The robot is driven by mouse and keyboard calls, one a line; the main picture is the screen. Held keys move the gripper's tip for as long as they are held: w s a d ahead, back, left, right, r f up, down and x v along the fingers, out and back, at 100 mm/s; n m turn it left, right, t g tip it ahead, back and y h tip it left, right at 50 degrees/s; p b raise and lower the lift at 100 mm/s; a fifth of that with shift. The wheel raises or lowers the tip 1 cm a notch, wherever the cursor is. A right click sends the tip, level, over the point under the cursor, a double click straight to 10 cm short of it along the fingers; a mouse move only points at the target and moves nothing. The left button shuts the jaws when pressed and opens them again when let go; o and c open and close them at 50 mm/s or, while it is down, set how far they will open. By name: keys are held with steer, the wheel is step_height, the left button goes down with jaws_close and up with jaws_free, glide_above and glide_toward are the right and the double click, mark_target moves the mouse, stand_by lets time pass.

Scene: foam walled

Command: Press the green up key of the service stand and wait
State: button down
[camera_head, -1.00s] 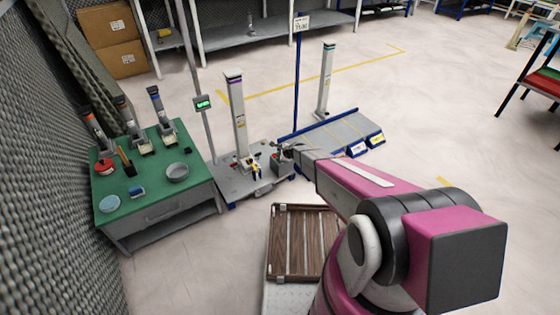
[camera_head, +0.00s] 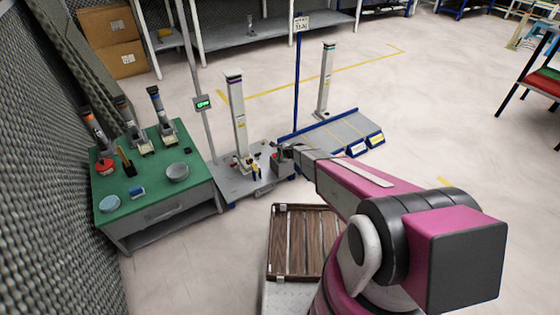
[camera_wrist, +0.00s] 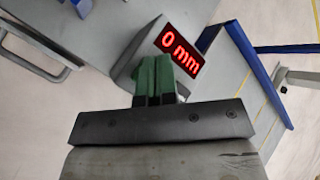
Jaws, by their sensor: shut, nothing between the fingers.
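The service stand has a grey base plate (camera_head: 228,184) and an upright white column (camera_head: 239,125) in the head view. In the wrist view its grey sloped box (camera_wrist: 132,62) carries a red display (camera_wrist: 180,50) reading "0 mm". My gripper (camera_wrist: 153,72) is shut and empty, its dark green fingers together over the box just beside the display. In the head view my gripper (camera_head: 282,151) is small and dark at the right of the stand. The green up key does not show; the fingers cover part of the box. I cannot tell whether they touch it.
A green-topped workbench (camera_head: 128,207) with tools and bowls stands at the left. A low grey platform with blue edges (camera_head: 338,132) lies right of the stand. A wooden slatted crate (camera_head: 304,240) is in front. Open floor lies at the right.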

steer(key=shift+f, duration=0.1)
steer(key=shift+f, duration=0.3)
